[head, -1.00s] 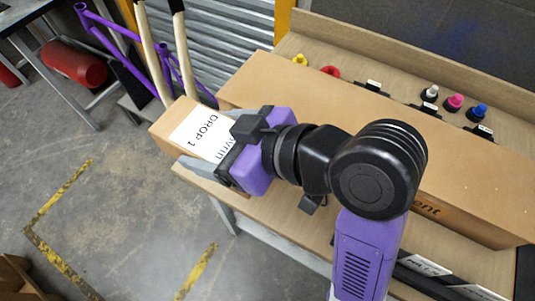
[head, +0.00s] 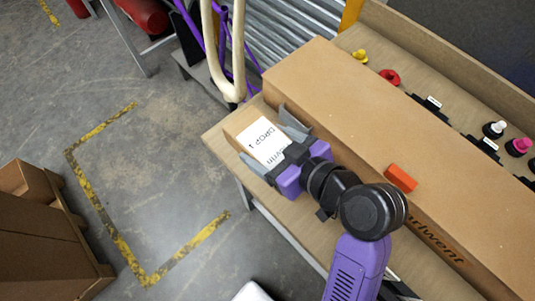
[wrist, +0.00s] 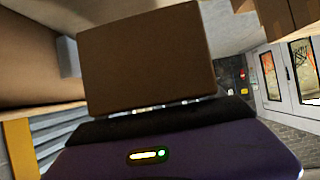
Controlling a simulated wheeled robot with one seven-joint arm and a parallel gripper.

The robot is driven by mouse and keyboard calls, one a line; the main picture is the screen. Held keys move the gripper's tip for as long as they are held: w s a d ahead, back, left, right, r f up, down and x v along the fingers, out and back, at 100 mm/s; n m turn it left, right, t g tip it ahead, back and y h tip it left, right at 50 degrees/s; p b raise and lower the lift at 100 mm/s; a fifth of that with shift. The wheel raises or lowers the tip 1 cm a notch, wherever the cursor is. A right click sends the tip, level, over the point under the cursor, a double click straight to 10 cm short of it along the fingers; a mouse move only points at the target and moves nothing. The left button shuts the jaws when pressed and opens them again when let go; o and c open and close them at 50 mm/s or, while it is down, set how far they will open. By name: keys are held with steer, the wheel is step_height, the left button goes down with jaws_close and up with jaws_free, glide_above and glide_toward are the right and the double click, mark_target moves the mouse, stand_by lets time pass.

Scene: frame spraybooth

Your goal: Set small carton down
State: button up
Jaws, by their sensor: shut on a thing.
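The small carton (head: 243,123) is brown cardboard with a white label on top that reads "DROP 1". My gripper (head: 269,146) is shut on it, with a grey finger along each side. The carton is at the left end of the wooden bench (head: 214,136), beside the long carton. I cannot tell whether its underside touches the bench top. In the wrist view the carton (wrist: 147,62) fills the middle, its plain brown face towards the camera.
A long brown carton (head: 330,95) lies along the bench, with an orange block (head: 401,178) on its near edge. Coloured knobs (head: 390,77) line the bench behind it. Purple frames stand beyond the bench's left end. Stacked boxes (head: 50,240) are on the floor at lower left, near yellow-black floor tape (head: 110,225).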

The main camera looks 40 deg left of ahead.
steer(key=shift+f, duration=2.85)
steer(key=shift+f, duration=0.1)
steer(key=o, duration=1.9)
steer(key=shift+o, duration=0.2)
steer(key=shift+d, duration=0.15)
steer(key=v, duration=0.7)
steer(key=shift+s+d+r+b, duration=0.1)
steer(key=shift+r+b, duration=0.1)
steer(key=shift+b, duration=0.2)
